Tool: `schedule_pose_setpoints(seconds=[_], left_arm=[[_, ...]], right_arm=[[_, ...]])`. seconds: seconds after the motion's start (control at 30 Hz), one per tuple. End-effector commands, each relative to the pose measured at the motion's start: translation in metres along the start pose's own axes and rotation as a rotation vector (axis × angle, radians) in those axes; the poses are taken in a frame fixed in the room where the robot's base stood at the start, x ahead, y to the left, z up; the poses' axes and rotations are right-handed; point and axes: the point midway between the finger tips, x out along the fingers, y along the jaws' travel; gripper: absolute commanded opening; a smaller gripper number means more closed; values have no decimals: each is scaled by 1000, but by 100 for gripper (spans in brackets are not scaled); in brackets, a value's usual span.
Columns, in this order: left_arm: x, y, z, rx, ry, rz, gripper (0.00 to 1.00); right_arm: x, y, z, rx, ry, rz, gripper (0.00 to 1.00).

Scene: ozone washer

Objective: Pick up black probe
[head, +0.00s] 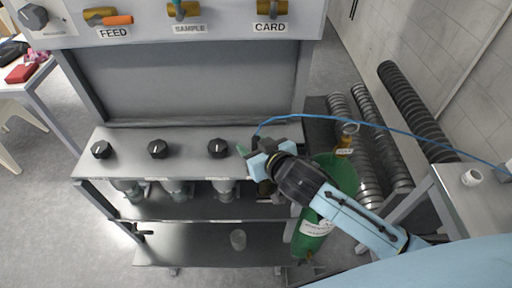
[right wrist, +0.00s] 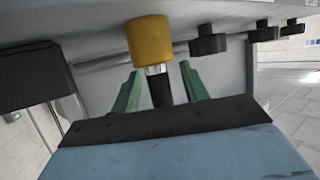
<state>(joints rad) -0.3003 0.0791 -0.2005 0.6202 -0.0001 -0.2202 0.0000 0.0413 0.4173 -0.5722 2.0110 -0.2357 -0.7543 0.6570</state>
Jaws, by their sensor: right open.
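My right gripper (head: 250,150) is at the right end of the washer's front shelf, beside the rightmost black knob (head: 218,148). In the right wrist view its two green fingers (right wrist: 162,92) are open, one on each side of a dark rod with a silver collar under a yellow cylinder. This rod looks like the black probe (right wrist: 160,92); a gap shows between it and each finger. In the head view my gripper and wrist hide that spot, so the probe cannot be made out there. My left gripper is not in view.
Two more black knobs (head: 158,149) stand along the shelf. A blue hose (head: 385,127) arches from near my gripper to the right table (head: 470,205). A green cylinder (head: 312,235) stands under my right arm. Dark ribbed cylinders (head: 410,105) lie at right.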

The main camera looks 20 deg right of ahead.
Motion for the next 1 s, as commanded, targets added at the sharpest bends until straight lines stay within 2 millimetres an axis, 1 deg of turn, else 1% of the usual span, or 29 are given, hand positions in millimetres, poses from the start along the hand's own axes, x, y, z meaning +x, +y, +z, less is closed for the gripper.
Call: schedule_pose_setpoints(seconds=[0.1,0.33,0.37,0.6,0.7,0.93,1.0], left_arm=[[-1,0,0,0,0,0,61],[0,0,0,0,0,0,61],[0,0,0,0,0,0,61],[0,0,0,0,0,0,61],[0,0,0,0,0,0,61],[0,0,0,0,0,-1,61],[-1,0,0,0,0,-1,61]], right_arm=[[8,0,0,0,0,-1,45],[9,0,0,0,0,-1,45],[9,0,0,0,0,-1,43],[9,0,0,0,0,-1,12],[9,0,0,0,0,-1,0],[9,0,0,0,1,-1,0],[8,0,-4,0,2,0,0]])
